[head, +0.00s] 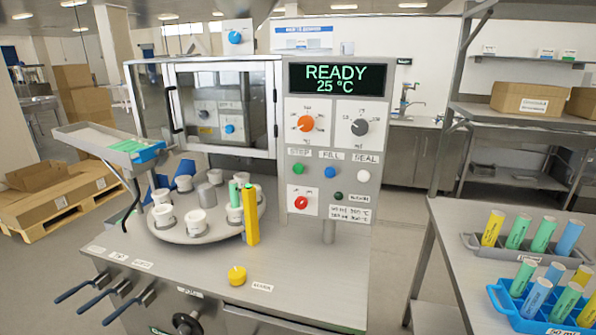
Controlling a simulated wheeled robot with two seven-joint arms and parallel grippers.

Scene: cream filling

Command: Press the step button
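The step button (298,169) is a round green button on the front of the machine's control panel (315,240). It sits just under a label reading STEP, at the left end of a row of three. The blue fill button (330,172) is beside it, and the white seal button (364,175) is at the right end. The display (337,78) above reads READY and 25 °C in green. Neither of my grippers shows in the head view. Nothing covers the step button.
Left of the panel, a round turntable (210,238) carries several white cups and a green tube, beside an upright yellow bar (251,216). A yellow knob (237,275) sits on the front counter. Racks of coloured tubes, including a blue one (507,302), stand at right.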

